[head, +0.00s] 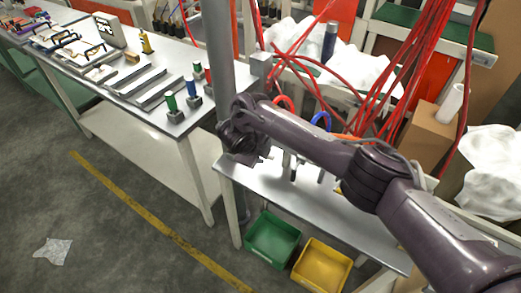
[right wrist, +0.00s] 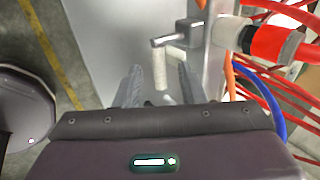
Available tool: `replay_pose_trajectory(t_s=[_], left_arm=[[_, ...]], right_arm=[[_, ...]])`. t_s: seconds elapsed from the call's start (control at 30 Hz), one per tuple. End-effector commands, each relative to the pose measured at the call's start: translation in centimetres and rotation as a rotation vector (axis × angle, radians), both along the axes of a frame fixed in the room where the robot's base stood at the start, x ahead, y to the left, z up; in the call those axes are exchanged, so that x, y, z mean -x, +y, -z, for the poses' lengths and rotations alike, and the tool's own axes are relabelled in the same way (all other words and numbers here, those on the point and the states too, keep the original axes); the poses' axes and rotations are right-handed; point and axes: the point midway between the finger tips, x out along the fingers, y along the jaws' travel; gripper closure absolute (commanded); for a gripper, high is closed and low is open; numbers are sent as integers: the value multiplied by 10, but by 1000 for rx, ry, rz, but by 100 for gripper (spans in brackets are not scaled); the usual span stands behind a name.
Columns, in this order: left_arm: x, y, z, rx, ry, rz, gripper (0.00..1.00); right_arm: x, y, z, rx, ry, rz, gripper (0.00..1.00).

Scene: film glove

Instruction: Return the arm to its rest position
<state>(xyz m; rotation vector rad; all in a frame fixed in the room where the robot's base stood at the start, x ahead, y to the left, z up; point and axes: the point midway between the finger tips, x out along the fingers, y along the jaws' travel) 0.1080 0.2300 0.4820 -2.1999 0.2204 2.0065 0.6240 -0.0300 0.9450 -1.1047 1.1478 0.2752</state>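My right arm (head: 310,138) reaches in from the lower right in the head view, stretched out over the small metal workbench (head: 262,187). My right gripper (head: 254,158) is at its far end, near the grey post. In the right wrist view the two fingers of the gripper (right wrist: 158,86) stand apart with a gap between them. A pale rod (right wrist: 161,68) hanging from a grey metal fitting (right wrist: 180,36) shows in line with that gap; I cannot tell how far beyond the fingers it is. My left gripper is not in view.
A grey post (head: 217,50) stands close beside the gripper. Red hoses (head: 405,60) hang behind the arm. A green bin (head: 272,240) and a yellow bin (head: 321,268) sit below the bench. A long table (head: 130,75) with tools stands left. Floor at lower left is mostly clear.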

Motion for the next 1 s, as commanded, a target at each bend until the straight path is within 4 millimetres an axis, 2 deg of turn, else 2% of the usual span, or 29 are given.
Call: replay_pose_trajectory(t_s=[0.1,0.23,0.77,0.87,0.97,1.0], left_arm=[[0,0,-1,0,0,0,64],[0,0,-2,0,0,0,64],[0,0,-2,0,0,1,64],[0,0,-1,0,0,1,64],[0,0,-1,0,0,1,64],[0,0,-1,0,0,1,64]], right_arm=[[7,6,-13,-3,1,-1,64],[10,8,-19,0,0,-1,64],[12,10,-19,-6,1,3,64],[22,23,-8,-70,-4,33,64],[48,56,14,-240,-18,141,64],[62,72,22,-335,-22,213,64]])
